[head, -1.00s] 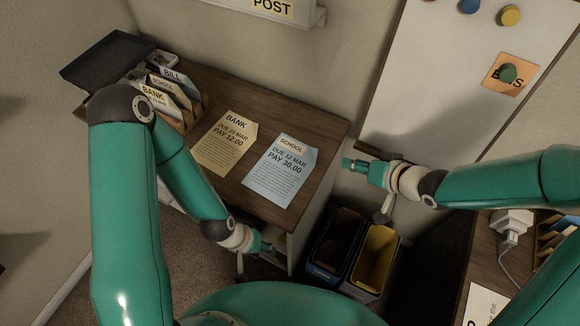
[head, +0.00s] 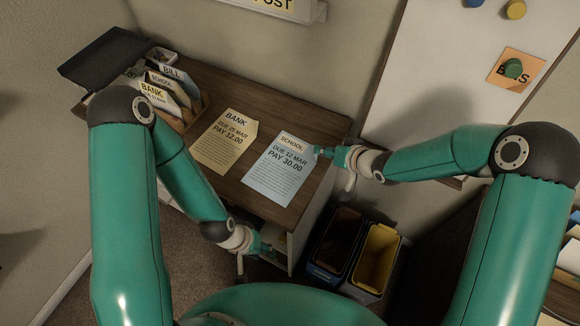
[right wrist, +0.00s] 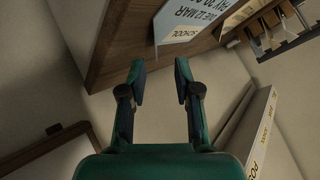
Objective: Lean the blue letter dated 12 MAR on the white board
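The blue letter (head: 270,182) lies flat on the wooden desk top near its right end, marked SCHOOL, DUE 12 MAR, PAY 30.00. It also shows in the right wrist view (right wrist: 182,30), beyond the fingers and not between them. My right gripper (head: 320,152) is at the letter's upper right edge in the head view; contact cannot be told. In the right wrist view the right gripper (right wrist: 160,78) is open and empty. The white board (head: 440,70) stands at the upper right. My left gripper (head: 264,247) is low in front of the desk; its fingers are unclear.
A yellow BANK letter (head: 222,150) lies left of the blue one. A letter rack (head: 190,118) stands at the desk's left end. Two bins (head: 372,262) stand below the desk's right end. A POST shelf (right wrist: 258,135) is on the wall.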

